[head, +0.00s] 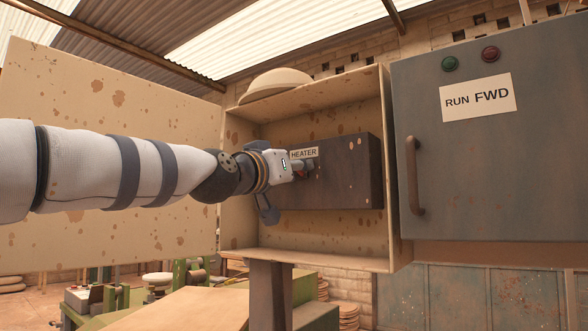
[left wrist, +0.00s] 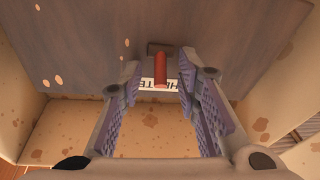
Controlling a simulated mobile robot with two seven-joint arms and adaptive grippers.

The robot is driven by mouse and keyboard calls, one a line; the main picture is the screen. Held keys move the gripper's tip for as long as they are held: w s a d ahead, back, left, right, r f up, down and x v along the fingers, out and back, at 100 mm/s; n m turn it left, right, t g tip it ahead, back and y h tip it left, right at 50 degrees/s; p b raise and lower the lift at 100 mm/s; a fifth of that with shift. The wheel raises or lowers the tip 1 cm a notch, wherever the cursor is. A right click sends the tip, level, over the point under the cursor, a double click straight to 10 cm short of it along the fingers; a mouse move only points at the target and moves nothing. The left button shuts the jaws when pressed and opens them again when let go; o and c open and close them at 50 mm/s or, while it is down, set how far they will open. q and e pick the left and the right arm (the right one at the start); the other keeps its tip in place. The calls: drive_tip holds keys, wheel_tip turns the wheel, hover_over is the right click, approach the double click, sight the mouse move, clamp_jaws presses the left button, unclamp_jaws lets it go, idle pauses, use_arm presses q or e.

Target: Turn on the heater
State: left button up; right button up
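The heater box (head: 345,175) is dark brown and sits inside an open cabinet (head: 300,247). A HEATER label (head: 304,153) is on its front. In the left wrist view a red lever or handle (left wrist: 160,70) sticks out from the box face, in front of the label (left wrist: 155,86), which appears upside down. My left gripper (head: 300,172) is at the box front, near the label. In the left wrist view its fingers (left wrist: 159,85) are apart, one on each side of the red lever, with gaps showing. The gripper hides most of the lever in the head view. My right gripper is not in view.
The cabinet's rust-spotted door (head: 110,110) stands open on the left, behind my left arm. A grey cabinet (head: 490,150) with a handle (head: 413,178), green and red buttons and a RUN FWD label is close on the right. A table (head: 170,310) is below.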

use_arm(q)
drive_tip(key=v, duration=1.2)
